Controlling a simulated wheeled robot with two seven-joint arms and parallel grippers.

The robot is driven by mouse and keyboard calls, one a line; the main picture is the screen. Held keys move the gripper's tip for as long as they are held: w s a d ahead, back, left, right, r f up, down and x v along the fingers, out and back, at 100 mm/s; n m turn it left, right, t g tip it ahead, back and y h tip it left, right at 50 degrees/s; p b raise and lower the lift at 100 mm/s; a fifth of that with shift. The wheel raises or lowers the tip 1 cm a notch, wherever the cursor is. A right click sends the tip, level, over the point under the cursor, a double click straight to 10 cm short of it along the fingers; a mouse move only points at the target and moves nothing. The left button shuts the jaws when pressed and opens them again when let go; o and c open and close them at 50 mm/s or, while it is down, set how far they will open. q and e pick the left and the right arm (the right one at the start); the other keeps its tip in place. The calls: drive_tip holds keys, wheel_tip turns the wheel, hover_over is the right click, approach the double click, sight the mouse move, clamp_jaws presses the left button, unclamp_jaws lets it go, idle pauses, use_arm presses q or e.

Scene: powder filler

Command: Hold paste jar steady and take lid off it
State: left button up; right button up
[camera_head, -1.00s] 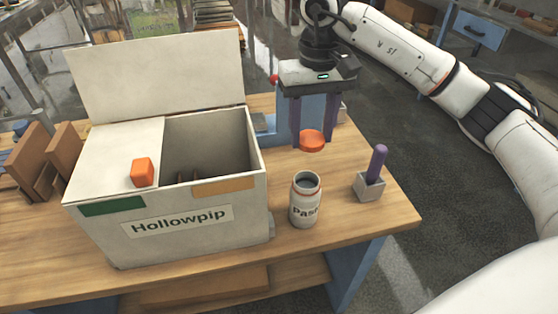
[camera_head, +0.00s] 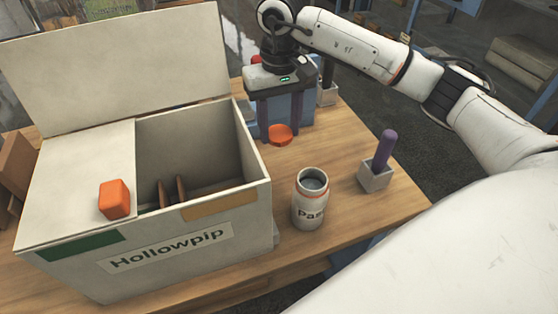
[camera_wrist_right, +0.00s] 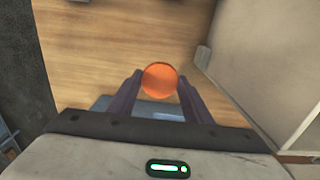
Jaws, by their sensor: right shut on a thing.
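The paste jar (camera_head: 310,208) is white with a dark-lettered label and stands upright and open on the wooden table, right of the Hollowpip box. No gripper touches it. My right gripper (camera_head: 280,127) is behind and left of the jar, pointing down, shut on the orange lid (camera_head: 280,136). The lid is clear of the jar, and its height above the table is hard to judge. In the right wrist view the lid (camera_wrist_right: 160,79) sits between the purple fingertips. My left gripper is not in view.
The Hollowpip box (camera_head: 66,276) has a raised back panel and an open compartment with brown pieces inside. An orange block (camera_head: 114,199) rests on its closed part. A purple-handled tool (camera_head: 384,149) stands in a grey holder (camera_head: 375,180) right of the jar. Table (camera_head: 350,215) between them is clear.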

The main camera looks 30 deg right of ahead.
sight(280, 134)
wheel_tip(280, 134, down, 4)
drive_tip(key=shift+f, duration=0.75)
wheel_tip(280, 134, down, 3)
drive_tip(key=shift+r+p, duration=0.1)
drive_tip(key=shift+p, duration=0.25)
drive_tip(key=o, duration=0.7)
drive_tip(key=shift+f, duration=0.2)
drive_tip(key=o, duration=0.5)
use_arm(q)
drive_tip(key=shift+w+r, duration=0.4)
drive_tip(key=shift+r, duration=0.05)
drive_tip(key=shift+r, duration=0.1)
use_arm(e)
drive_tip(key=shift+r, duration=0.1)
